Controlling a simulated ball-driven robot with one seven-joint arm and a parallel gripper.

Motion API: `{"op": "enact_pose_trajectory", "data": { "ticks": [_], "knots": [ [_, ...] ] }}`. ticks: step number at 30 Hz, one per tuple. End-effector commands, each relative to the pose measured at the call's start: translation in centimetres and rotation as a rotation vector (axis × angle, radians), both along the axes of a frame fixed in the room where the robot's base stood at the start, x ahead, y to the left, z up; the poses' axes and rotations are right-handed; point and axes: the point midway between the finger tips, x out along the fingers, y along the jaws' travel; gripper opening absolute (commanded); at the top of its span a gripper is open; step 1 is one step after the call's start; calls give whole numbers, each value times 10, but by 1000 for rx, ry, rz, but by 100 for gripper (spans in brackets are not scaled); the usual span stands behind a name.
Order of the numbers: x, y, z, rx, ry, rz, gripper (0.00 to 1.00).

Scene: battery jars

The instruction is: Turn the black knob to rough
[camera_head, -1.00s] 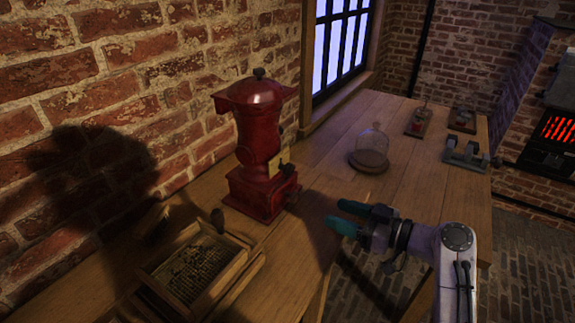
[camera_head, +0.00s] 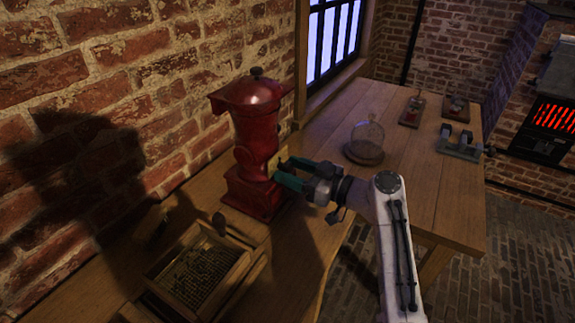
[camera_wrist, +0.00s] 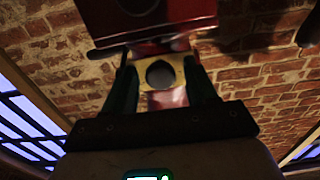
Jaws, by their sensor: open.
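A red cast grinder (camera_head: 255,130) stands on the wooden table against the brick wall. My gripper (camera_head: 280,171) reaches its right side from the right, and its teal fingers hide the knob in the head view. In the wrist view, a yellow plate (camera_wrist: 178,66) on the red body (camera_wrist: 150,22) carries a round dark knob (camera_wrist: 160,75). My gripper's two fingers (camera_wrist: 158,62) stand open, one on each side of the knob. I cannot tell whether they touch it, nor can I read any marks on the plate.
A wooden tray (camera_head: 232,281) of dark grains lies at the front left, near the grinder. A glass dome (camera_head: 367,136) and a grey metal device (camera_head: 460,145) stand farther back on the table. The wooden tabletop (camera_head: 400,165) between them is mostly clear.

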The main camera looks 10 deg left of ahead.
Motion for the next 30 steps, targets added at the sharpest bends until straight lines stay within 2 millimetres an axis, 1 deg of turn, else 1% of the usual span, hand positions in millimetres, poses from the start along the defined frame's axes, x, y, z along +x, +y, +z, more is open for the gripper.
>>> {"op": "enact_pose_trajectory", "data": {
  "ticks": [1, 6, 14, 17, 30],
  "knots": [
    [2, 5, 1, 0, 0, 1, 57],
    [5, 14, 0, 0, 0, 0, 57],
    [5, 15, 0, 0, -1, -1, 57],
    [5, 15, 0, 0, -1, -1, 49],
    [5, 14, 0, 0, -1, -1, 7]
  ]
}}
